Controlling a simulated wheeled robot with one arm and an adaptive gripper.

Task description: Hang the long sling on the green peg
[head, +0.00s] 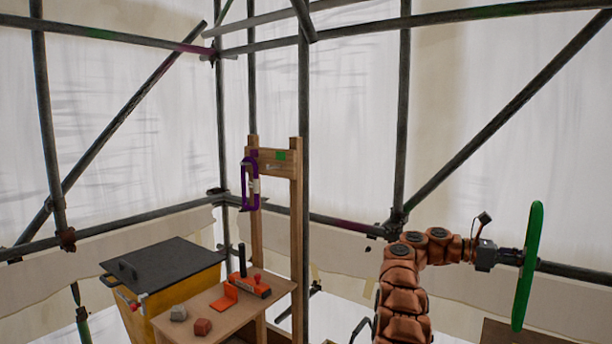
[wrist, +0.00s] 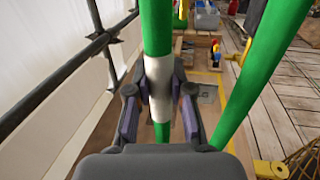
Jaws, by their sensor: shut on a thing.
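The long green sling (head: 528,265) stands upright as a narrow loop at the right of the head view. My gripper (head: 514,257) is shut on one strand of it. In the wrist view my gripper (wrist: 160,103) closes on the sling's white band (wrist: 158,75), and the second green strand (wrist: 265,65) runs free to the right. A wooden rack (head: 296,225) stands near the middle, well left of my gripper. A green patch (head: 281,155) marks its crossbar, with a small pale peg (head: 274,167) just below it. A purple sling (head: 250,185) hangs at the rack's left.
A wooden bench (head: 225,318) bears an orange tool (head: 255,287) and two small blocks. A yellow box with a black lid (head: 165,263) stands left of it. Planks (wrist: 285,95) show below.

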